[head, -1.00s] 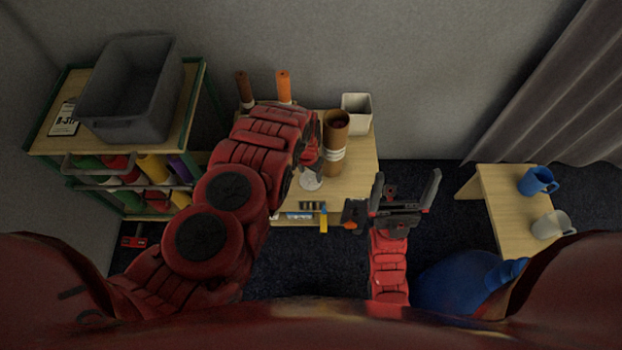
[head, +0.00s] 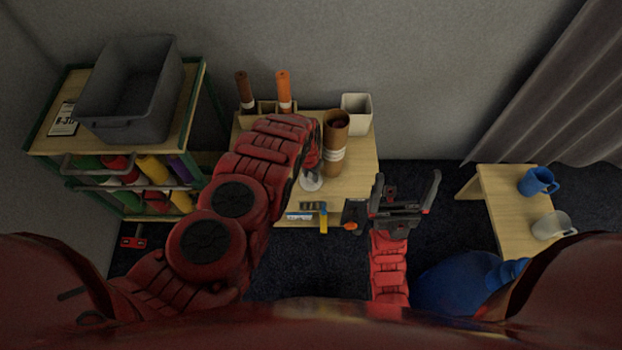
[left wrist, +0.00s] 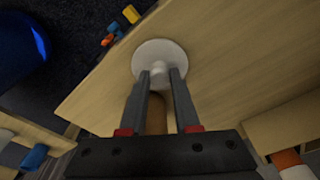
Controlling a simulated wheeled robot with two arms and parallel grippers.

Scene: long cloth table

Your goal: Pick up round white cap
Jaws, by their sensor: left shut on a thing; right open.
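The round white cap (left wrist: 150,52) is a flat disc with a small knob in the middle. In the left wrist view, my left gripper (left wrist: 160,74) is shut on that knob, one finger on each side. In the head view the cap (head: 309,184) shows at the front middle of the wooden table (head: 354,185), partly hidden by my left gripper (head: 313,172). I cannot tell whether the cap touches the tabletop. My right gripper (head: 405,194) is open and empty, to the right of the table.
A brown tube (head: 335,128) with white bands stands close behind the cap. A white square bin (head: 357,112) and brown and orange rolls (head: 284,88) stand at the back. A yellow-and-blue tool (head: 323,218) and an orange-and-black tool (head: 353,215) are at the front edge.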

